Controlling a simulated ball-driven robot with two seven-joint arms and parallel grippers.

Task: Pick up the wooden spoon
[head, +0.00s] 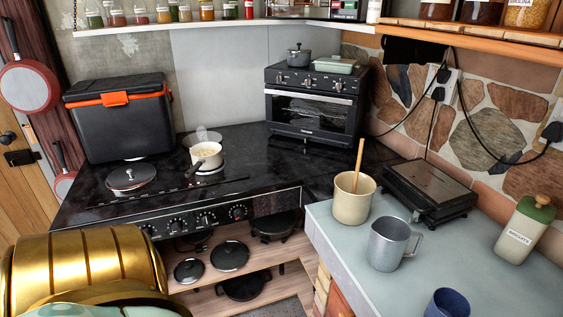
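The wooden spoon (359,163) stands almost upright in a cream pot (353,201), its handle sticking out above the rim. Its lower end is hidden inside the pot. The pot stands near the left edge of the pale blue-grey counter (443,255). A large gold and pale green part of my own body fills the lower left corner. Neither of my grippers can be seen.
A grey metal mug (391,245) stands just in front of the pot. A dark electric grill (430,191) lies behind it to the right. A blue cup (447,304) and a labelled bottle (525,229) stand further right. A black stove (210,215) holds a small pan (206,156).

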